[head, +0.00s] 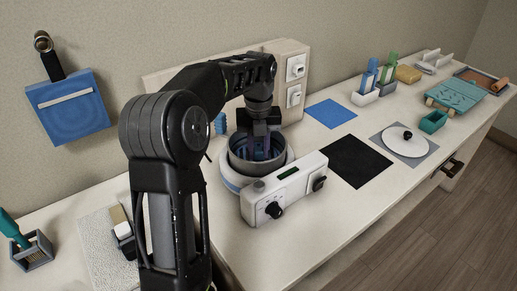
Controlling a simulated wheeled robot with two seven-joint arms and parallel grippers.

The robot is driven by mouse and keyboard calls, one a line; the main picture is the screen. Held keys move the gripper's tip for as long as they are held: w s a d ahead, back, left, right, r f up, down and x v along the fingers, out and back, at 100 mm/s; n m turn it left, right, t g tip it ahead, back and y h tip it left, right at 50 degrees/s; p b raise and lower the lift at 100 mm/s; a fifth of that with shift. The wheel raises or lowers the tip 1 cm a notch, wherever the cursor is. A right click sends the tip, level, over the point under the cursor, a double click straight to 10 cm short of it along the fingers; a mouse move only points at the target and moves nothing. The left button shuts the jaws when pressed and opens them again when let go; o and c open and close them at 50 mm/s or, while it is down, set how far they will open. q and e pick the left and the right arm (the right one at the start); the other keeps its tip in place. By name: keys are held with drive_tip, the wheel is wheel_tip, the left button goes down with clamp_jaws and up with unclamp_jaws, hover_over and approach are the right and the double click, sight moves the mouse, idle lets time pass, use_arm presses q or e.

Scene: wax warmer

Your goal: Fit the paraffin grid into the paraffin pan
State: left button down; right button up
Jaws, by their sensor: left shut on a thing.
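The paraffin pan (238,165) is a dark round pan set in the white warmer (288,189), left of the middle of the head view. My left gripper (260,143) points down over the pan's opening and is shut on the paraffin grid (253,153). Blue bars of the grid show inside the pan's rim. The gripper and the rim hide much of the grid, so I cannot tell whether it touches the pan floor. My right gripper is not in view.
A black mat (357,161) and a white lid (404,141) lie right of the warmer. A blue mat (331,113) lies behind. An outlet panel (292,63) stands behind the pan. The front right counter is clear.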

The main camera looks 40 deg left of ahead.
use_arm(q)
drive_tip(key=shift+f+b, duration=0.7)
drive_tip(key=shift+f, duration=0.45)
drive_tip(key=c, duration=1.1)
unclamp_jaws()
drive_tip(key=shift+r, duration=0.1)
drive_tip(key=shift+r+p, duration=1.3)
drive_tip(key=shift+r, duration=0.1)
drive_tip(key=shift+r+p, duration=2.2)
drive_tip(key=shift+r, duration=0.35)
